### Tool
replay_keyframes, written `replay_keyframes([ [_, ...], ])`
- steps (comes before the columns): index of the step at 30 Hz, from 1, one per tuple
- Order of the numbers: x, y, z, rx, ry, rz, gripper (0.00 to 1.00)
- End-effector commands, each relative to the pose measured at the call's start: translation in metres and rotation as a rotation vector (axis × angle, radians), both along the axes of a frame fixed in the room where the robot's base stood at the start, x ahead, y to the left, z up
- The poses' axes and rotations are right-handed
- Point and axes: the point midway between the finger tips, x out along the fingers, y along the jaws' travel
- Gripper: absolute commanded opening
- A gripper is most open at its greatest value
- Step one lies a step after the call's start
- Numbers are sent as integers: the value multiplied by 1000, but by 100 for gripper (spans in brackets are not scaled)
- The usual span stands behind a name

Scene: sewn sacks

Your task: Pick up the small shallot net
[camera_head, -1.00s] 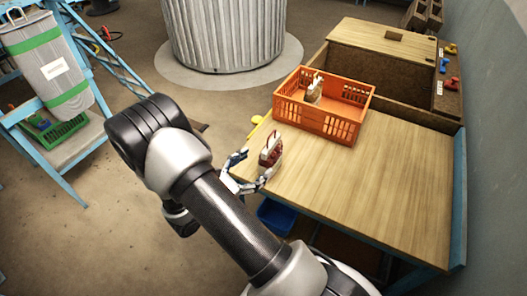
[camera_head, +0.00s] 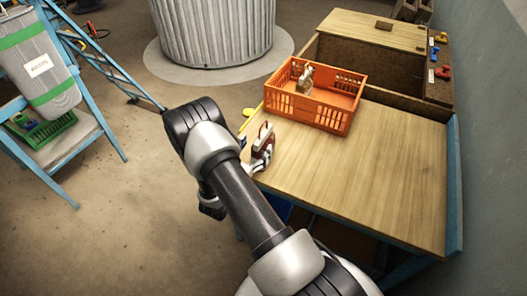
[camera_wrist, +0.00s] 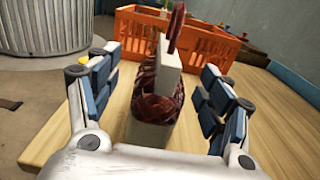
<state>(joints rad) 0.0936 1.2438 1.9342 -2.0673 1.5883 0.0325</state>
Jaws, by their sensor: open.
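The small shallot net (camera_wrist: 158,95), dark red with a pale label band, stands upright on the wooden table near its left edge. It also shows in the head view (camera_head: 264,143), partly hidden by my gripper. In the wrist view my gripper (camera_wrist: 160,98) is open, with one finger on each side of the net. Gaps show between the fingers and the net. In the head view my arm hides most of the gripper.
An orange crate (camera_head: 336,115) stands just behind the net, with a small pale-and-brown sack (camera_head: 305,80) inside. The table's right part (camera_head: 390,190) is clear. A ribbed grey bin (camera_head: 213,30) stands on the floor beyond. Coloured items lie on a ledge (camera_head: 440,75) at the back right.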

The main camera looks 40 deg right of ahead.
Motion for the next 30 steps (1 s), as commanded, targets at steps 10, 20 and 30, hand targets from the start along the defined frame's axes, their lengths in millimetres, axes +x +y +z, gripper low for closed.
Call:
replay_keyframes([
  [10, 9, -37, -2, -1, -1, -4, 73],
  [20, 18, -55, 0, 0, 1, 1, 73],
  [30, 18, -55, 0, 0, 1, 1, 57],
])
